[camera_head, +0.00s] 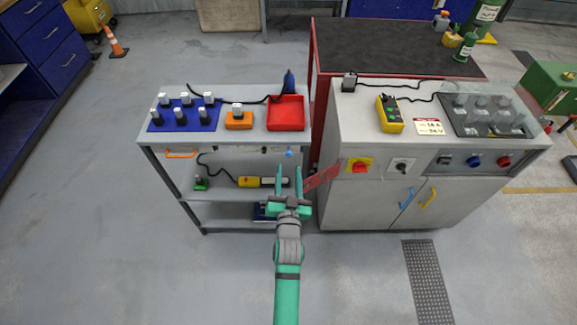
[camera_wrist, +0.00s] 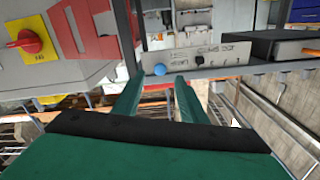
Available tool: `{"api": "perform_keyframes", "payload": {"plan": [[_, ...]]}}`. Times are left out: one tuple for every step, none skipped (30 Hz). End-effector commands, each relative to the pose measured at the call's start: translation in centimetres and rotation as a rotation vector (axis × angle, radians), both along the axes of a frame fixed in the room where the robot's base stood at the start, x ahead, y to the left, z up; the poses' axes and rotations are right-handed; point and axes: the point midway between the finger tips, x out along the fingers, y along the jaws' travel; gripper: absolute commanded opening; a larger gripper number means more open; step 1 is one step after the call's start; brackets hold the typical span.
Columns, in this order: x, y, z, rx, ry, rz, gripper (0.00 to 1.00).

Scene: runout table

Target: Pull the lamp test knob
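A small round blue knob (camera_head: 289,153) sticks out from the front edge of the grey shelf table, near its right end. In the wrist view the blue knob (camera_wrist: 160,69) sits on a pale strip with small lettering that I cannot read clearly. It lies just beyond the fingertips, in line with the gap between them. My gripper (camera_head: 288,172) is open and empty, with its two green fingers apart, and shows no contact with the knob. The gripper's fingers (camera_wrist: 158,88) also show in the wrist view.
The grey cabinet (camera_head: 335,205) stands close on the right, with a red rotary switch (camera_head: 360,166) on a yellow plate. A hatched red panel (camera_head: 322,178) juts out beside my gripper. A red tray (camera_head: 287,113) sits above the knob. An orange handle (camera_head: 181,154) is further left.

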Motion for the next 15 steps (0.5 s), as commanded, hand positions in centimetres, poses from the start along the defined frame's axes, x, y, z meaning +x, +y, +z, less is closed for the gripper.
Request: {"api": "perform_keyframes", "payload": {"plan": [[-1.1, 0.2, -0.2, 0.000, 0.003, 0.002, 0.38], [-1.6, 0.1, -0.1, 0.000, 0.002, 0.001, 0.38], [-2.3, 0.1, -0.1, 0.000, 0.003, 0.001, 0.38], [-2.9, 0.1, -0.1, 0.000, 0.002, 0.001, 0.38], [-3.4, 0.1, -0.1, 0.001, 0.002, 0.001, 0.38], [-4.0, 0.1, -0.1, 0.001, 0.003, 0.002, 0.38], [-4.4, 0.1, -0.1, 0.001, 0.002, 0.001, 0.38], [-4.9, 0.1, -0.1, 0.001, 0.002, 0.001, 0.38], [-5.4, 0.1, -0.1, 0.000, 0.003, 0.001, 0.38], [-5.7, 0.1, -0.1, 0.000, 0.003, 0.001, 0.38], [-6.0, 0.1, -0.1, 0.000, 0.003, 0.001, 0.38], [-6.4, 0.1, -0.1, 0.000, 0.002, 0.001, 0.38], [-6.6, 0.1, 0.0, 0.000, 0.002, 0.001, 0.38], [-6.8, 0.1, 0.0, 0.000, 0.001, 0.001, 0.38], [-7.0, 0.1, 0.0, 0.000, 0.001, 0.001, 0.38]]}}
